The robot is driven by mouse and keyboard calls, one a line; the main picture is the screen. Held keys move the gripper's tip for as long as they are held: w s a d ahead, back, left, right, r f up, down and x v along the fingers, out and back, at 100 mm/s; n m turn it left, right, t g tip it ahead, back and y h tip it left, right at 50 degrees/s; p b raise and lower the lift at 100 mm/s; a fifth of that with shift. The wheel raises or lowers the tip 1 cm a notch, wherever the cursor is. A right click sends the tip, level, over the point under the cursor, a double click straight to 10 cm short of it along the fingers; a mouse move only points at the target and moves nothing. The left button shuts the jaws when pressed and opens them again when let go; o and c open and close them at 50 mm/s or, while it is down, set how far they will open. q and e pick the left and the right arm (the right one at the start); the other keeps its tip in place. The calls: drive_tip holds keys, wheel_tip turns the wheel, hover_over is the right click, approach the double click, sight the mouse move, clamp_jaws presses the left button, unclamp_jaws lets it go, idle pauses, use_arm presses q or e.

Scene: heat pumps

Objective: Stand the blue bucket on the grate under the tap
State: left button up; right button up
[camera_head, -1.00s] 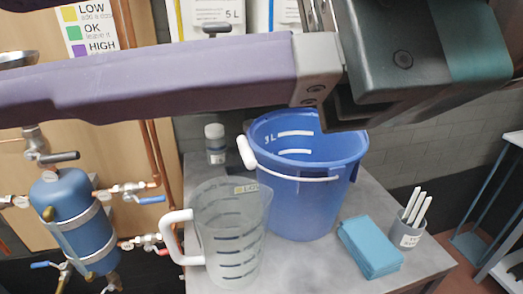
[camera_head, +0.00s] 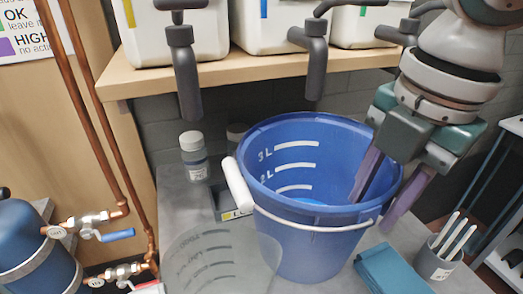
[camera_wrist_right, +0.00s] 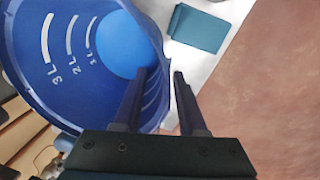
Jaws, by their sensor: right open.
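The blue bucket (camera_head: 300,240) stands upright on the grey table, with litre marks inside and a white handle grip at its left. My right gripper (camera_head: 370,214) is open at the bucket's right rim, one finger inside and one outside. The right wrist view shows the open fingers (camera_wrist_right: 159,75) on either side of the bucket wall (camera_wrist_right: 40,85), with no clear grip on it. Dark taps (camera_head: 185,75) hang from white containers above, one more (camera_head: 314,62) over the bucket's back. I cannot make out the grate. My left gripper is not in view.
A translucent jug (camera_head: 215,262) stands close at the bucket's left front. A small capped bottle (camera_head: 194,157) is behind it. Teal cloths (camera_head: 392,270) and a grey cup of white sticks (camera_head: 437,262) are at right. The wooden shelf (camera_head: 240,70) overhangs the back.

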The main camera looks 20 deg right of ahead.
sight(362, 235)
drive_tip(key=f, duration=0.4)
drive_tip(key=shift+a+f, duration=0.2)
clamp_jaws()
drive_tip(key=shift+r, duration=0.15)
idle(1.0)
